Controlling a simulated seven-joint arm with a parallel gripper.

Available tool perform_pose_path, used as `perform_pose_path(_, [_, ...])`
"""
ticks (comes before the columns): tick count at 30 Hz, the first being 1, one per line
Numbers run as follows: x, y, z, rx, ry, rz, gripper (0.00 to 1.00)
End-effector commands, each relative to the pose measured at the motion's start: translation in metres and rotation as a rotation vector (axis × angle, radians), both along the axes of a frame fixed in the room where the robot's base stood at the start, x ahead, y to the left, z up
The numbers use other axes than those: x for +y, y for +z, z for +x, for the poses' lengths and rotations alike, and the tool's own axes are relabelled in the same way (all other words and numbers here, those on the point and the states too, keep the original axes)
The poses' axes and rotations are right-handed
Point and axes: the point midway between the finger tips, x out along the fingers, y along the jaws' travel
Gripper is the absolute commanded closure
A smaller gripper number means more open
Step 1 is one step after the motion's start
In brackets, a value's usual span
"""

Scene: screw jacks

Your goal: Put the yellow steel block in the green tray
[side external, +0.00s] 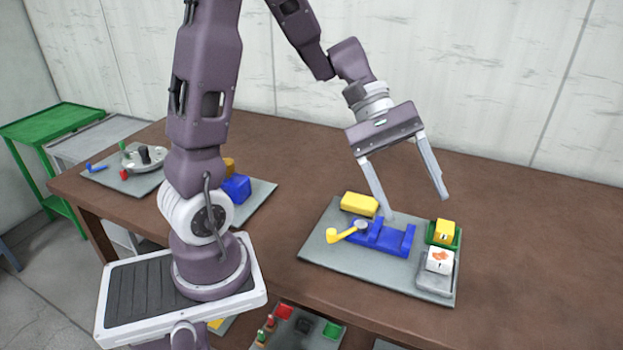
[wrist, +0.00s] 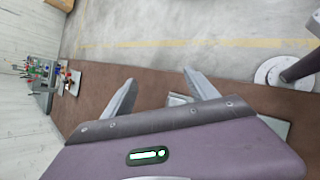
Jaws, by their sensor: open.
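A yellow cube (side external: 444,231) with a dark mark on its front sits in the small green tray (side external: 457,241) at the right of a grey board. A longer plain yellow block (side external: 360,204) lies at the board's back left; I cannot tell which is the steel block. My gripper (side external: 416,206) is open and empty above the board. Its left finger tip appears close to the blue jack, its right one above and behind the green tray. The wrist view shows my two spread fingers (wrist: 158,77) with nothing between them. No yellow block shows there.
A blue screw jack (side external: 388,238) with a yellow handle (side external: 345,234) occupies the middle of the grey board (side external: 320,255). A white block (side external: 440,260) with an orange picture sits in a grey tray (side external: 436,285) in front of the green tray. The brown table (side external: 540,260) is clear at right.

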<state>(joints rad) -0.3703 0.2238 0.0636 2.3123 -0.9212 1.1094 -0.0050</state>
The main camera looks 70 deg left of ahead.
Motion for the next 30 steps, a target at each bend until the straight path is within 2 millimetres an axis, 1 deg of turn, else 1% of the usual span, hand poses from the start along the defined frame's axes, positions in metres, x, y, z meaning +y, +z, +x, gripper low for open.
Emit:
perform_pose_path(1, [-0.014, 0.016, -0.032, -0.098, -0.147, 0.129, 0.33])
perform_pose_path(2, [-0.019, 0.021, -0.053, -0.156, -0.240, 0.217, 0.33])
perform_pose_path(3, [-0.021, 0.025, -0.078, -0.238, -0.357, 0.337, 0.33])
perform_pose_path(4, [-0.019, 0.028, -0.094, -0.301, -0.435, 0.427, 0.33])
perform_pose_path(6, [-0.009, 0.031, -0.125, -0.442, -0.588, 0.625, 0.33])
perform_pose_path(9, [0.010, 0.037, -0.148, -0.606, -0.728, 0.853, 0.33])
perform_pose_path(12, [0.023, 0.041, -0.157, -0.703, -0.794, 0.992, 0.33])
perform_pose_path(15, [0.029, 0.043, -0.160, -0.738, -0.818, 1.044, 0.33])
perform_pose_path(30, [0.029, 0.043, -0.160, -0.735, -0.817, 1.046, 0.33])
